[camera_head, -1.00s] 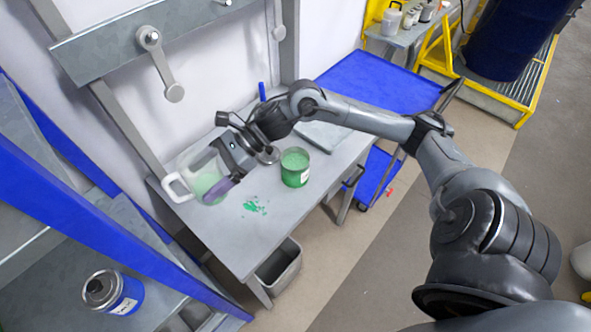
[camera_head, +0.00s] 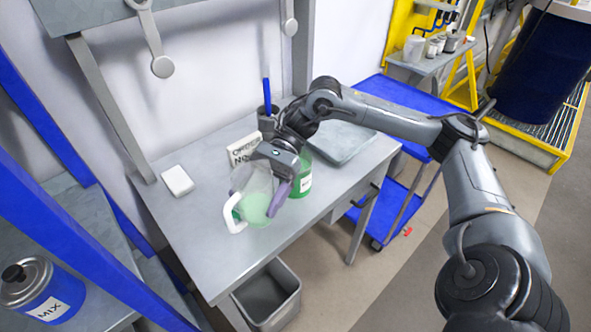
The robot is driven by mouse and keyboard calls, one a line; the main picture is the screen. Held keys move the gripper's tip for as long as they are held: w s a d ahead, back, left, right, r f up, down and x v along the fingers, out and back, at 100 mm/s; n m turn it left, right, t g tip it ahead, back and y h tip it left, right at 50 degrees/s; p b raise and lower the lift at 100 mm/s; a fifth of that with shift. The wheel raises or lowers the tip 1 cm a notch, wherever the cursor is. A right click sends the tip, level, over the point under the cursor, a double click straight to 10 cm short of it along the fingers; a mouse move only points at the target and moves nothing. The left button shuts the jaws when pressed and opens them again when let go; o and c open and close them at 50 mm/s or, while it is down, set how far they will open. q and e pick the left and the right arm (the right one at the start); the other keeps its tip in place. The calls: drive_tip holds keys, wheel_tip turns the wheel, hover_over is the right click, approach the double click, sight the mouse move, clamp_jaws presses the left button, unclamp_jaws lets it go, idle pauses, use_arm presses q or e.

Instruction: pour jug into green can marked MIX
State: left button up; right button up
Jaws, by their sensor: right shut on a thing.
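My right gripper (camera_head: 267,174) is shut on a translucent jug (camera_head: 262,182) with a white handle (camera_head: 232,214) and green liquid inside. The jug is in front of and left of a green can (camera_head: 306,176) on the grey workbench, and overlaps its edge in the picture. The gripper hides part of that can, and its label cannot be read. No stream of liquid shows. I cannot tell whether the jug touches the bench. A blue can (camera_head: 42,290) whose label reads MIX stands on the shelf at lower left. My left gripper is not in view.
On the workbench (camera_head: 190,240) are a white block (camera_head: 177,180), a lettered sign (camera_head: 243,148), a dark cup with a blue stick (camera_head: 267,100) and a grey tray (camera_head: 340,142). A grey bin (camera_head: 268,297) is below. The bench's front left is clear.

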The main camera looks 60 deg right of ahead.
drive_tip(key=shift+s+d+f, duration=0.1)
drive_tip(key=shift+s+d, duration=0.1)
drive_tip(key=shift+b, duration=0.3)
